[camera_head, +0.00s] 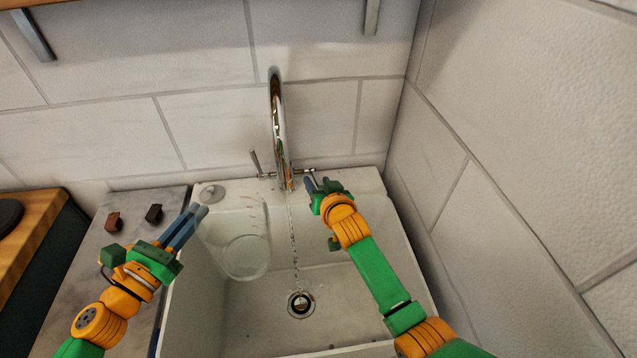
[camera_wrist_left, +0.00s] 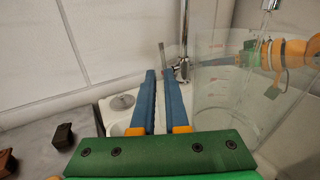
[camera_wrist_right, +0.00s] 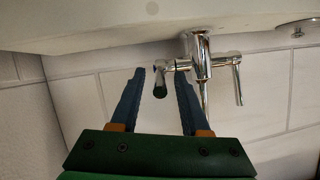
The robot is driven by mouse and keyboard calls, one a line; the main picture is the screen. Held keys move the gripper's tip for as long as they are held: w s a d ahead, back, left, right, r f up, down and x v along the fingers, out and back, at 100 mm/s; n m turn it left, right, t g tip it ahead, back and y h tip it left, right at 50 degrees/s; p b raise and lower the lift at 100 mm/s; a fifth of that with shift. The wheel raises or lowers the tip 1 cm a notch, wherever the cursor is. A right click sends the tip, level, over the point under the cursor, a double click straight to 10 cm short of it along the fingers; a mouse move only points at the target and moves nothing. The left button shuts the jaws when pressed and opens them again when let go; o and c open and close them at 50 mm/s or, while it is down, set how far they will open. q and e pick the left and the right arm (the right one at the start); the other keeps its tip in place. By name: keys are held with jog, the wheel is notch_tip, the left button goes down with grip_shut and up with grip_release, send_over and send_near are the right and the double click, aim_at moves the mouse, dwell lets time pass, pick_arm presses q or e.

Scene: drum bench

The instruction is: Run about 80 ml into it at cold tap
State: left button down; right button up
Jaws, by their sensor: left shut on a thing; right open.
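A clear glass measuring jug (camera_head: 246,250) with red marks is over the left part of the sink; it also shows in the left wrist view (camera_wrist_left: 215,105). My left gripper (camera_head: 201,211) is shut on the jug at its left side. Water (camera_head: 294,240) runs from the chrome tap (camera_head: 279,125) down to the drain, right of the jug in the head view. I cannot make out a water level in the jug. My right gripper (camera_head: 318,186) is open at the tap's right lever (camera_head: 306,172). In the right wrist view this lever (camera_wrist_right: 160,86) stands between the fingers.
The white sink (camera_head: 345,290) has a drain (camera_head: 300,304) in its floor. A round metal plug (camera_head: 212,192) lies on the back left ledge. A brown block (camera_head: 113,222) and a dark block (camera_head: 154,213) are on the grey counter (camera_head: 95,270). Tiled walls close off the back and right.

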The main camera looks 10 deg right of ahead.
grip_shut()
jog(key=shift+f, duration=0.1)
dwell(1.3)
